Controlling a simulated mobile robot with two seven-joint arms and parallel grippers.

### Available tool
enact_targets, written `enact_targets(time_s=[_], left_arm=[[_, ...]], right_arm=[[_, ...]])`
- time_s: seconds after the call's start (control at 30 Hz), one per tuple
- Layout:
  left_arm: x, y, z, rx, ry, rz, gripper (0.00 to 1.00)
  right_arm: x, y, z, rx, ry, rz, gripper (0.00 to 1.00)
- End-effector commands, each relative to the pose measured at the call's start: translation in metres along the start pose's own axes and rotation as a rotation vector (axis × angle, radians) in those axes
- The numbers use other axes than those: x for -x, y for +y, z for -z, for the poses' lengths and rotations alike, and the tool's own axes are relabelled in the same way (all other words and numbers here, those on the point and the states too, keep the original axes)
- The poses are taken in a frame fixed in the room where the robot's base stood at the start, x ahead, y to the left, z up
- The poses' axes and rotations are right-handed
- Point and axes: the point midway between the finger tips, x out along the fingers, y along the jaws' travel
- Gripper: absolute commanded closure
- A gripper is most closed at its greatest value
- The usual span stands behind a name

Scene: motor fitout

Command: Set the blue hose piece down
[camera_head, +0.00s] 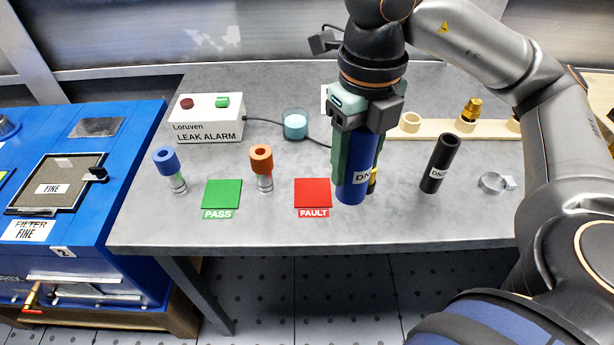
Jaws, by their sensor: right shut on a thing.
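The blue hose piece (353,188) with a white label is held upright in my right gripper (358,150). The gripper is shut on it, and its fingers hide the upper part. The hose piece shows in front of the table's middle right, to the right of the red FAULT pad. I cannot tell whether its lower end touches the table. My left gripper is not in view.
The grey table (250,235) holds a leak alarm box (209,117), a green pad (221,193), a red pad (313,192), blue-capped (166,160) and orange-capped (261,158) pieces, a black hose piece (440,163), a metal clamp (492,183) and a beige rack (440,127).

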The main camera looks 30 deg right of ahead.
Motion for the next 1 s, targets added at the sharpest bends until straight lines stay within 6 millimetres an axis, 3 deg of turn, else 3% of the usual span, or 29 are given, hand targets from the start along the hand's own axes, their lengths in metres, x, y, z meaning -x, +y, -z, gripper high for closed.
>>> enact_targets(time_s=[0.23,0.4,0.77,1.0], left_arm=[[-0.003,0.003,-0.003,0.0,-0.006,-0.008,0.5],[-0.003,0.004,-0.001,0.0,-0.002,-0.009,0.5],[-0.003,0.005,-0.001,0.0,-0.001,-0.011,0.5],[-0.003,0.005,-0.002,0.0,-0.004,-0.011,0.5]], right_arm=[[-0.029,-0.002,-0.063,-0.002,0.004,-0.002,1.0],[-0.06,-0.004,-0.089,-0.001,0.004,-0.001,1.0],[-0.092,-0.005,-0.114,-0.001,0.003,0.001,1.0],[-0.118,-0.005,-0.113,0.0,-0.001,0.0,1.0]])
